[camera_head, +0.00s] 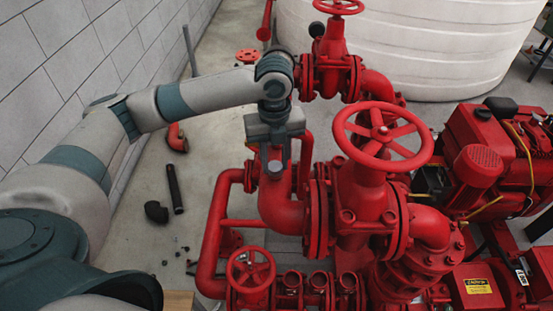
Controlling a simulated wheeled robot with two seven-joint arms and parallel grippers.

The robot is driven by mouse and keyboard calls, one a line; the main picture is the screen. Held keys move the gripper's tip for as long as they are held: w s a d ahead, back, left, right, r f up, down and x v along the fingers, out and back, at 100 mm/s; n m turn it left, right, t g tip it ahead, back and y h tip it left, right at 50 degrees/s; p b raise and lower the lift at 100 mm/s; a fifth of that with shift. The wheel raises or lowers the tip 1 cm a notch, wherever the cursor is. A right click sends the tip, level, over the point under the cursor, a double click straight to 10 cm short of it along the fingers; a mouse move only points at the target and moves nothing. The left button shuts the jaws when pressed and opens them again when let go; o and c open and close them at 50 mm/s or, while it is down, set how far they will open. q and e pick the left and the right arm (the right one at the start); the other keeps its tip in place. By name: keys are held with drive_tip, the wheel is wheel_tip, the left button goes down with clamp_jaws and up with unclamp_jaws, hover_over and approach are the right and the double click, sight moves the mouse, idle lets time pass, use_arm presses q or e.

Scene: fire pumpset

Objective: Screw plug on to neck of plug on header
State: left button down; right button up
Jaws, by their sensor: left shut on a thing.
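My left arm comes in from the left, and its gripper (274,168) points down over the red pipework at the middle of the camera_head view. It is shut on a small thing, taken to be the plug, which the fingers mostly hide. The fingers are right at the red header pipe (281,212), in front of its upper part. I cannot tell whether the plug touches a neck there, because the gripper covers that spot. My right gripper is not in view.
A large red handwheel (383,136) stands close to the right of the gripper. A smaller handwheel (250,270) is low in front. A red engine (500,150) is at the right and a white tank (420,50) behind. Loose black pipe pieces (174,188) lie on the floor.

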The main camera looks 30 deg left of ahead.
use_arm(q)
drive_tip(key=m, duration=0.4)
drive_tip(key=shift+m, duration=0.3)
idle(0.5)
drive_tip(key=m, duration=0.4)
drive_tip(key=shift+m, duration=0.3)
drive_tip(key=shift+m, duration=2.3)
drive_tip(key=m, duration=0.4)
drive_tip(key=shift+m, duration=0.3)
